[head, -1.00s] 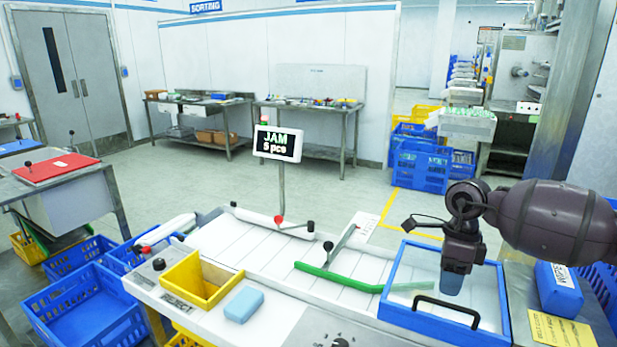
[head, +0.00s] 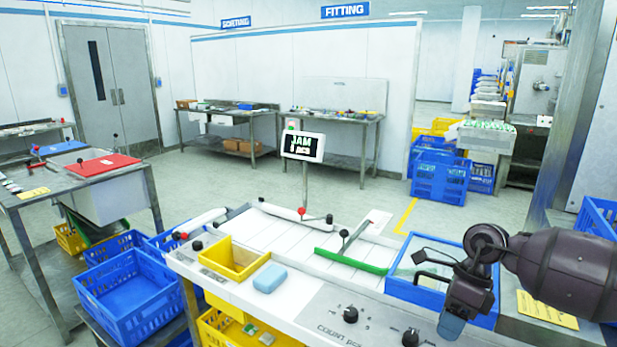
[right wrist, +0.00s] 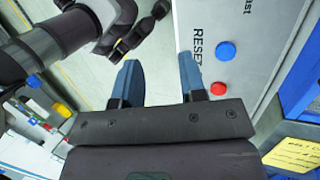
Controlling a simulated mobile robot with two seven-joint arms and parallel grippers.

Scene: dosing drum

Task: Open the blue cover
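A blue-framed clear cover (head: 398,286) lies shut over the right end of the white machine in the head view. Its black handle (head: 428,277) shows at the near side, partly behind my right gripper. My right gripper (head: 451,325) hangs over the cover's near edge and the front control panel. In the right wrist view its two blue fingers (right wrist: 159,82) stand apart with nothing between them. Beside them is a white panel with a blue button (right wrist: 226,50) and a red button (right wrist: 218,88).
The machine has a yellow reject bin (head: 233,262), a blue block (head: 270,279), a green guide bar (head: 350,262) and black knobs (head: 350,313). A JAM display (head: 303,147) stands behind. Blue crates (head: 135,285) fill the left. A side table (head: 30,200) carries red and blue lids.

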